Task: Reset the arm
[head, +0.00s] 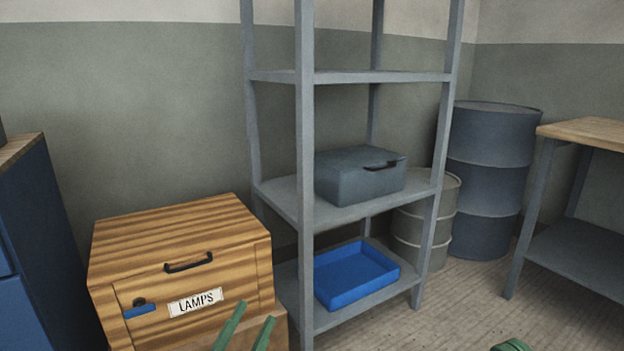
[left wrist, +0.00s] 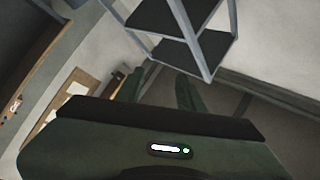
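My left gripper (head: 257,310) shows at the bottom of the head view as two green fingers, apart and with nothing between them. They are in front of the lower right part of a wooden box labelled LAMPS. In the left wrist view the same gripper (left wrist: 161,76) points away from the camera, its fingers spread and empty. A small green piece at the bottom right edge of the head view looks like part of my right gripper (head: 512,346); its fingers cannot be made out.
The LAMPS box (head: 180,245) has a black handle. Right of it, a grey metal rack (head: 305,180) holds a grey case (head: 345,180) and a blue tray (head: 390,277). Drums (head: 490,180) and a wood-topped table (head: 590,131) stand at right. Floor (head: 470,310) before them is clear.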

